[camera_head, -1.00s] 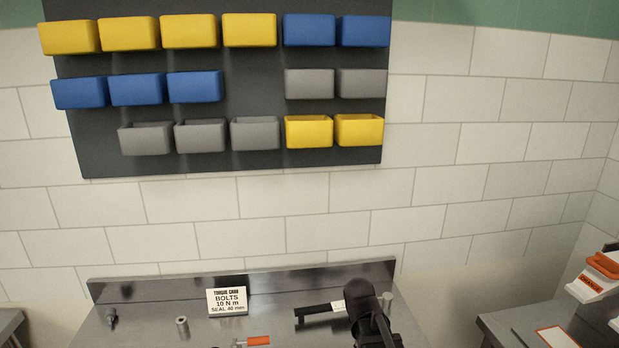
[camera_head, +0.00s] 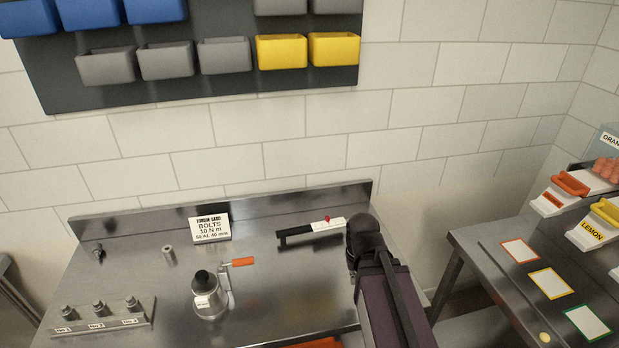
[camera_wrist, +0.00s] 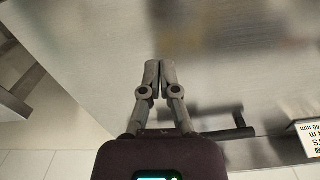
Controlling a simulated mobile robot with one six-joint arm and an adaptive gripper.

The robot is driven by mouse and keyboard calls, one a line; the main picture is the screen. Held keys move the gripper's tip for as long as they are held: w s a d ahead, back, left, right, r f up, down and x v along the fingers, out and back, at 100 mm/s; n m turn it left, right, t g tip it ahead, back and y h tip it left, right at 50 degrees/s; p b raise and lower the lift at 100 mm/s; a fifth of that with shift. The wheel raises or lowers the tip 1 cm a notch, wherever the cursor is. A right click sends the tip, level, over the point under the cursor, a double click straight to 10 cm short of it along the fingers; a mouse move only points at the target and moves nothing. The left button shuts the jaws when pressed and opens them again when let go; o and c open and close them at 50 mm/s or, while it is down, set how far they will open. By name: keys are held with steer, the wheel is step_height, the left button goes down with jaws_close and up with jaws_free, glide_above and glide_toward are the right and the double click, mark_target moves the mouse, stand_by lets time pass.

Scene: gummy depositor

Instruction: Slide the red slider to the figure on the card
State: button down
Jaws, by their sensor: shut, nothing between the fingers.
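The red slider (camera_head: 327,218) is a small red knob on a white scale (camera_head: 328,226) with a black handle (camera_head: 294,236). This tool lies near the back of the steel bench. The white card (camera_head: 210,228) stands to its left and reads "BOLTS 10 N m, SEAL 40 mm". My arm (camera_head: 380,280) reaches in right of the tool; my gripper's fingers are hidden in the head view. In the wrist view my gripper (camera_wrist: 160,65) is shut and empty over the bench. The handle (camera_wrist: 230,133) shows there, with the card (camera_wrist: 308,140) at the right edge; the slider is hidden.
A grey metal pot-like part (camera_head: 208,298) with an orange-handled lever (camera_head: 242,262) stands on the bench. A rack of pegs (camera_head: 100,312) sits front left. A side table (camera_head: 490,255) with coloured cards is at right. The bench between card and pot is largely clear.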

steer(key=w+a+n, duration=0.1)
steer(key=w, duration=0.1)
steer(key=w+n+h, duration=0.1)
steer(key=w+n, duration=0.1)
steer(key=w, duration=0.1)
steer(key=w+a+n+h, duration=0.1)
steer(key=w+n, duration=0.1)
steer(key=shift+w+a+r, duration=0.2)
steer(key=shift+w+a, duration=0.1)
steer(key=shift+a, duration=0.05)
steer(key=w+a+r+n+h, duration=0.1)
steer(key=w+a+n+h, duration=0.1)
steer(key=w+a+n, duration=0.3)
steer(key=w+a+r+n+t+h, duration=0.1)
steer(key=w+a+r+n+h, duration=0.1)
steer(key=w+a+n, duration=0.3)
steer(key=w+a+r+n+h, duration=0.1)
steer(key=w+a+n+h, duration=0.1)
steer(key=w+a+n, duration=0.2)
steer(key=shift+w+a+r+n+t+h, duration=0.15)
steer(key=shift+w+a+r+n+t, duration=0.1)
steer(key=shift+w, duration=0.4)
steer(key=shift+w+a+r+n+t+h, duration=0.15)
steer(key=shift+w+a, duration=0.1)
steer(key=shift+w, duration=0.35)
steer(key=shift+w+a+r, duration=0.1)
steer(key=shift+a, duration=0.15)
steer(key=shift+d, duration=0.15)
